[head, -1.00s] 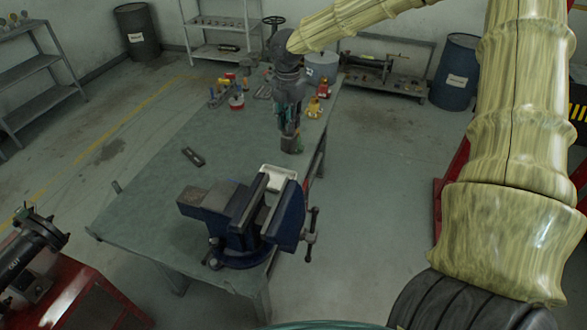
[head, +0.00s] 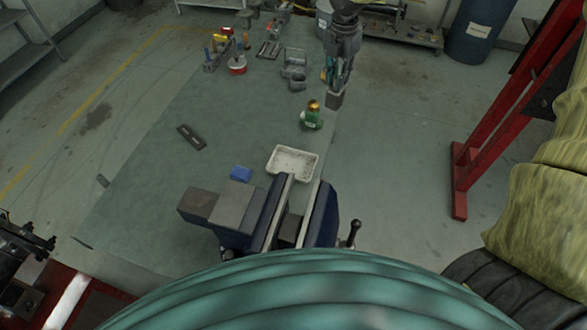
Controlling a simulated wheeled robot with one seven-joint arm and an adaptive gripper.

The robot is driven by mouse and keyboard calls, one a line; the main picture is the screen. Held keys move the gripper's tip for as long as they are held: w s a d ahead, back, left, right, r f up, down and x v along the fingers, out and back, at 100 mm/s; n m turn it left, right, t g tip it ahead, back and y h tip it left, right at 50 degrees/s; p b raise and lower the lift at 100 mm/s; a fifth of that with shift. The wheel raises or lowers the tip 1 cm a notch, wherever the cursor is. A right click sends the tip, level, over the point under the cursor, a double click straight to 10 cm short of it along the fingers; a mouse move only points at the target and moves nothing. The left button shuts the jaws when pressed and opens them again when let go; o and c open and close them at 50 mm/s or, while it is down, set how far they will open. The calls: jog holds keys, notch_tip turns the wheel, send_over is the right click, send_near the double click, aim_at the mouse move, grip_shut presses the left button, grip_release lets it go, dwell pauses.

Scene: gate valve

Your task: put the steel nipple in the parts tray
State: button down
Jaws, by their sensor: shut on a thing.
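The parts tray (head: 293,163) is a shallow white rectangular tray on the green bench, just behind the vise jaws. My gripper (head: 337,89) points down near the bench's right edge, behind and to the right of the tray. It is shut on a short grey piece (head: 335,99), which looks like the steel nipple; it is small and partly covered by the fingers. The piece is apart from the tray, and its height over the bench is hard to judge.
A blue vise (head: 262,215) stands in front of the tray. A green bottle with an orange top (head: 312,116) stands between tray and gripper. A blue block (head: 240,173) and a dark flat bar (head: 191,137) lie left. Grey fittings (head: 295,70) and a red-white tin (head: 237,64) are farther back.

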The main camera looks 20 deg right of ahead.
jog(key=s+a+f+n+b, duration=0.3)
jog(key=a+f+n+b, duration=0.15)
jog(key=a+f, duration=0.8)
notch_tip(320, 180, down, 8)
jog(key=a+p, duration=0.1)
jog(key=p, duration=0.1)
jog(key=shift+a+m, duration=0.3)
jog(key=shift+m, duration=0.05)
jog(key=c, duration=1.7)
grip_release()
jog(key=shift+f, duration=0.15)
jog(key=shift+c, duration=0.2)
jog(key=o, duration=0.4)
jog(key=shift+o, duration=0.2)
notch_tip(320, 180, up, 12)
jog(key=b, duration=0.2)
jog(key=shift+b, duration=0.3)
